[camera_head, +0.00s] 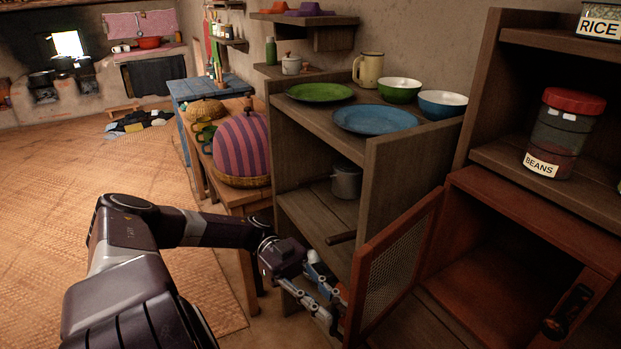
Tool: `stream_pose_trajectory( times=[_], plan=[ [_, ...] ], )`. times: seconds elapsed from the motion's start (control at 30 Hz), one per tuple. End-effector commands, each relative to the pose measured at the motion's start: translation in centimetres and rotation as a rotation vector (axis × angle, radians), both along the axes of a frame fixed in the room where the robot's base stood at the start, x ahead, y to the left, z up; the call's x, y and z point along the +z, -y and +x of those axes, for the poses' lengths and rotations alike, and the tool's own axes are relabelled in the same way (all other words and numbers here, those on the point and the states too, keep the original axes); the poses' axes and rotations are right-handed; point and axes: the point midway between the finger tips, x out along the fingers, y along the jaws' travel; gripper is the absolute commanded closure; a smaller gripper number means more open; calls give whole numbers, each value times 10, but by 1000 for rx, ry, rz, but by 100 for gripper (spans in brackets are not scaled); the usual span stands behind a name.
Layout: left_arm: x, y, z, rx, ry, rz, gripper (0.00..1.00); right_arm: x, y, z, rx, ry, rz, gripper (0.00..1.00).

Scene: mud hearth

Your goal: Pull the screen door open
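The screen door (398,268) is a reddish wooden frame with wire mesh, on the lower part of the wooden cabinet (535,225) at right. It stands swung outward, and the reddish compartment (510,285) behind it is exposed and looks empty. My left gripper (334,307) is at the lower middle, beside the door's outer edge. Its two fingers are apart and point toward the door. I cannot tell whether they touch it, and nothing is seen held between them. The door's lower part runs out of the picture. My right gripper cannot be made out.
An open shelf with a green plate (320,92), a blue plate (378,119), bowls and a grey pot (346,180) stands left of the door. A beans jar (564,133) sits above the compartment. A dark object (567,311) shows at lower right.

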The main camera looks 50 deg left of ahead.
Motion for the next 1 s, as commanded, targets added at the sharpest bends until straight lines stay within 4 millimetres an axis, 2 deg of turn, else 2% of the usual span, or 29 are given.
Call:
stream_pose_trajectory(
  times=[0.3,0.5,0.7,1.0],
  plan=[
    [0,-62,0,5,2,1,82,0,2,-1,-1,-1,-2,60],
    [0,-87,-2,2,3,1,82,0,2,-1,-1,-2,-2,60],
    [0,-99,-3,1,-1,1,82,0,2,-1,-1,-2,-2,60],
    [0,-101,-4,-1,-1,0,82,0,2,-1,-1,-2,-2,60]
  ],
)
